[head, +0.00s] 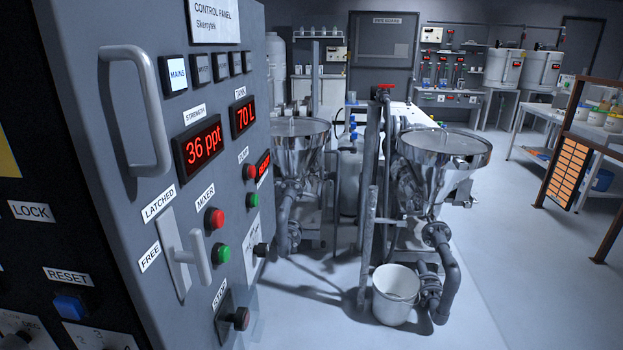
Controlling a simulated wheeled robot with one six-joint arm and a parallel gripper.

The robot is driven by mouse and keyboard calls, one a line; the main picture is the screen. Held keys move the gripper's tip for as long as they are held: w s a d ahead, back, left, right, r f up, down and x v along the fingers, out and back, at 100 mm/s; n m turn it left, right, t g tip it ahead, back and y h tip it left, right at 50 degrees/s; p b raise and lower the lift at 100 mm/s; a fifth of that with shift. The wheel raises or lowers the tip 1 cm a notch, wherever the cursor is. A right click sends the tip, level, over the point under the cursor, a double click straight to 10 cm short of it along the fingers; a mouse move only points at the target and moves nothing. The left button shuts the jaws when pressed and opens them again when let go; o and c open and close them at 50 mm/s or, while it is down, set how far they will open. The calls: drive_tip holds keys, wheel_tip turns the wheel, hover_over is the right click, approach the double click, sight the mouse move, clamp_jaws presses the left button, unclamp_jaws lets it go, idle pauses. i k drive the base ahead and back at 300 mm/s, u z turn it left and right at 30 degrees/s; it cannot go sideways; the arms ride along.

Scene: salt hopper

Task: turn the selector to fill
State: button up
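The grey control panel (225,60) stands close on the left, seen at a steep angle. A black knob (260,249) sits on a white marked plate at its right edge. Another dark knob (238,319) is on a plate below. I cannot read a fill marking on either, so which one is the selector and where it points cannot be told. My gripper is not in view.
A large grey handle (140,110) and a latch lever (190,258) stick out from the panel. Displays read 36 ppt and 70 L. Steel hoppers (440,150) and a white bucket (396,293) stand beyond.

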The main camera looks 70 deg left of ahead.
sight(262, 250)
drive_tip(key=i, duration=0.8)
drive_tip(key=u, duration=3.3)
drive_tip(key=k, duration=0.35)
drive_tip(key=z, duration=0.85)
drive_tip(key=i, duration=0.5)
drive_tip(key=u, duration=0.65)
